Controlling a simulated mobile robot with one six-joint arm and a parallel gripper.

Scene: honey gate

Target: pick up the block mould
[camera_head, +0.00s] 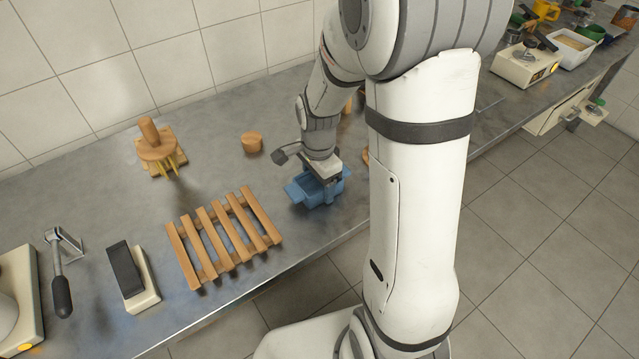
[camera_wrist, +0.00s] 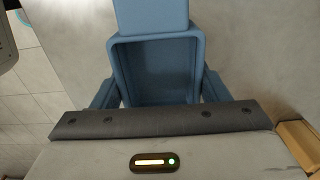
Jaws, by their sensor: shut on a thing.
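The block mould (camera_head: 315,195) is a blue open box with a flat tab on its left, at the front part of the grey worktop. It also shows in the wrist view (camera_wrist: 155,70), its hollow facing the camera and a blue tab at the top. My gripper (camera_head: 326,172) is over the mould from above, shut on it. The wrist body hides the near part of the mould in the wrist view, and the fingertips are hard to make out. I cannot tell whether the mould touches the worktop or hangs just above it.
A slatted wooden rack (camera_head: 222,238) lies left of the mould. A small wooden cylinder (camera_head: 252,141) and a wooden piece with a peg (camera_head: 157,150) stand behind. A black-topped block (camera_head: 131,277) is farther left. The worktop (camera_head: 215,118) has bare room at the back.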

